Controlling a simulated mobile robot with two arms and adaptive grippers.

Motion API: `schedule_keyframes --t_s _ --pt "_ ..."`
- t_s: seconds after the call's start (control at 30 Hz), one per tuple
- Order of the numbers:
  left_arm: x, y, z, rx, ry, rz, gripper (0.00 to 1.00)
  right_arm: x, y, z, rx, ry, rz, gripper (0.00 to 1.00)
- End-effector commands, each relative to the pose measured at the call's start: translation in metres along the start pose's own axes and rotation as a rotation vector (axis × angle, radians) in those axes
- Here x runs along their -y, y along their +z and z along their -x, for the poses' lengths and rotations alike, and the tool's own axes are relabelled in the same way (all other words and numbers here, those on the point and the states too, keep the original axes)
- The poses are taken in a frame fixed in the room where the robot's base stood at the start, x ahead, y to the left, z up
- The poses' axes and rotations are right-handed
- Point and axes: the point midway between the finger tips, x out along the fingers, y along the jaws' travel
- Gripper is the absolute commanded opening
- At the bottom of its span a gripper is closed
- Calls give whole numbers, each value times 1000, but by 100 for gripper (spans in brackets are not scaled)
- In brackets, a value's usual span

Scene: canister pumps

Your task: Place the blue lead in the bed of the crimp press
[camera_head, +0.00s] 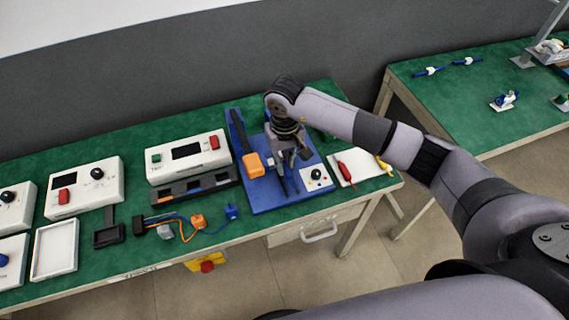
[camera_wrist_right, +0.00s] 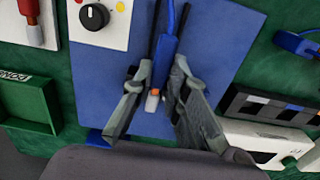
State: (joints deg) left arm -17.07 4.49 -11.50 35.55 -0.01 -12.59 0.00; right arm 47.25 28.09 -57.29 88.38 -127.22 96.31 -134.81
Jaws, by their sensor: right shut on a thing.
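The crimp press has a flat blue base (camera_head: 262,197), an orange-gripped handle (camera_head: 252,165) on a dark lever and a small knob panel (camera_head: 316,178). My right gripper (camera_head: 287,166) is over the middle of the base and hides part of it. In the wrist view my right gripper (camera_wrist_right: 163,70) is shut on the blue lead (camera_wrist_right: 167,52), whose orange and pale tip shows just past the fingers. The lead lies in line with two thin dark bars on the base. I cannot tell whether it touches the bed. My left gripper is not in view.
Loose connectors with blue and orange cables (camera_head: 198,221) lie left of the press. White boxes (camera_head: 188,157) and a dark slotted strip (camera_head: 190,190) stand beyond them. A white tray (camera_head: 362,165) with red and yellow tools is on the right. A green bin (camera_wrist_right: 25,105) is behind the press.

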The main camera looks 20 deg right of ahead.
Motion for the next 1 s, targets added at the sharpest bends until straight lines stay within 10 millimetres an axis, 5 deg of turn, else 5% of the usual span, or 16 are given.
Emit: schedule_keyframes --t_s 0.17,1.0 --pt "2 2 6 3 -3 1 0 0 0 -22 1 0 -1 0" --pt "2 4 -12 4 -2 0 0 0 1 -36 1 1 1 0"
